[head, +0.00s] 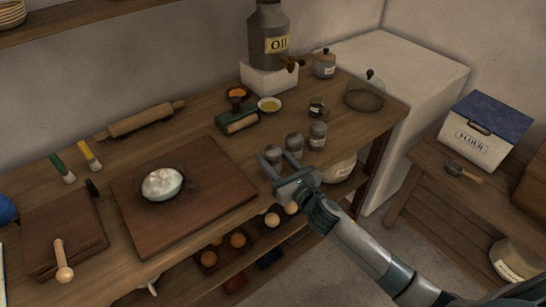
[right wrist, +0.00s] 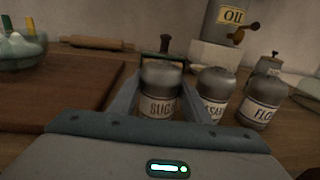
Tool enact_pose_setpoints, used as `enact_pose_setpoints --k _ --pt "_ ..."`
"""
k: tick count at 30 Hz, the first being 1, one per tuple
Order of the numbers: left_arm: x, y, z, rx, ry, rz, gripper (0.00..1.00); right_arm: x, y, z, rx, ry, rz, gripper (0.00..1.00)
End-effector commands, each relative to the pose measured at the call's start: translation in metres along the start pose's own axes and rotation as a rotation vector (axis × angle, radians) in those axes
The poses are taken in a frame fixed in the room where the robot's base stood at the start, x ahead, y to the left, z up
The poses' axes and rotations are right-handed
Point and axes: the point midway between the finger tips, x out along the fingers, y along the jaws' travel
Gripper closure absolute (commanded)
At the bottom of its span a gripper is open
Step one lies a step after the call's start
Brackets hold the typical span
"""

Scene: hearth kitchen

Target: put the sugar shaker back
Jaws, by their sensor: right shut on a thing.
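The sugar shaker (head: 272,153) is a grey-topped jar; its label reads "SUGA" in the right wrist view (right wrist: 160,92), where it stands upright between my fingers. My right gripper (head: 278,170) is shut on it at the worktop's front edge. Its base is hidden, so I cannot tell whether it touches the wood. Just to its right stand two similar shakers in a row: a middle one (head: 294,144) with a label starting "SA" (right wrist: 214,95), and one (head: 318,135) with a label starting "FLO" (right wrist: 261,102). My left gripper is not in view.
A cutting board (head: 215,188) with a bowl of white stuff (head: 162,184) lies to the left. The oil can (head: 269,40) stands on a white block.

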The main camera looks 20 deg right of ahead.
Motion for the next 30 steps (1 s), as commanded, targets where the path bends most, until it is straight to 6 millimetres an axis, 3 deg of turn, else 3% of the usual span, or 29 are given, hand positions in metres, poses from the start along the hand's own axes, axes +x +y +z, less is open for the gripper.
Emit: enact_pose_setpoints --k 1,3,11,17,23,30 --pt "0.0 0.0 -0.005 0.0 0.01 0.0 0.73 0.0 0.0 0.0 0.0 0.0 0.0 0.5" --pt "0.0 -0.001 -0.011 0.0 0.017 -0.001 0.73 0.0 0.0 0.0 0.0 0.0 0.0 0.38" --pt "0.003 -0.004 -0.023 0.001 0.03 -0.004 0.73 0.0 0.0 0.0 0.0 0.0 0.0 0.38" --pt "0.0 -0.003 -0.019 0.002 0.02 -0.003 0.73 0.0 0.0 0.004 0.001 0.0 0.0 0.38" --pt "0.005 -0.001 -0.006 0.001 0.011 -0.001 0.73 -0.023 0.0 0.0 -0.001 0.001 0.001 0.38" --pt "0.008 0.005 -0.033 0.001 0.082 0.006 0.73 -0.066 0.0 -0.001 -0.001 0.002 0.002 0.38"
